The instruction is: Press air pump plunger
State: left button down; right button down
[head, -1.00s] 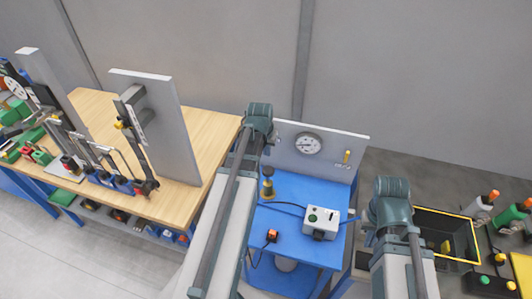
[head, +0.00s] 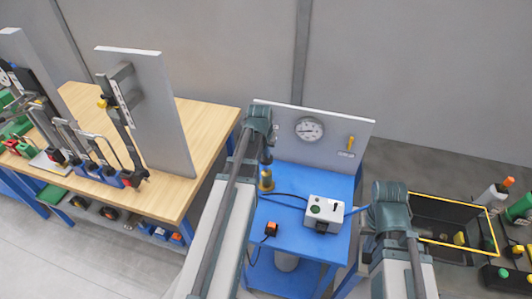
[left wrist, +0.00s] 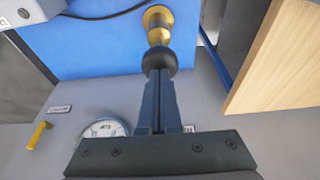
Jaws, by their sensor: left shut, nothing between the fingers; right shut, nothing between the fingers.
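The air pump is a brass cylinder (head: 266,182) standing upright at the back left of the blue cart. In the left wrist view its brass body (left wrist: 157,24) shows beyond the round black plunger knob (left wrist: 159,60). My left gripper (left wrist: 158,75) is shut and empty. Its fingertips are right at the knob and appear to touch it; it is not held between them. In the head view the left gripper (head: 266,157) is directly above the pump and partly hidden by my arm. My right gripper is not visible behind my right wrist.
The blue cart (head: 285,237) carries a grey control box (head: 323,213), a small orange-topped switch (head: 271,229) and a hose. A back panel holds a gauge (head: 310,129) and a yellow lever (head: 350,143). A wooden workbench (head: 209,124) stands left; a black yellow-rimmed bin (head: 450,199) stands right.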

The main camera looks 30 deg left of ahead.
aim_at(266, 160)
pick_arm(q)
jog(key=shift+f, duration=0.1)
notch_tip(266, 160, down, 6)
jog(key=b, duration=0.5)
jog(key=shift+r+b, duration=0.2)
jog(key=shift+b, duration=0.2)
jog(key=shift+s+d+r, duration=0.1)
jog(key=shift+s+r, duration=0.05)
jog(key=shift+s, duration=0.05)
jog(key=shift+w+r+p, duration=0.15)
jog(key=shift+r+p, duration=0.25)
jog(key=shift+p, duration=0.2)
jog(key=w+a+p+v, duration=0.1)
jog(key=p+v, duration=1.2)
jog(key=shift+d+r, duration=0.25)
jog(key=shift+d, duration=0.05)
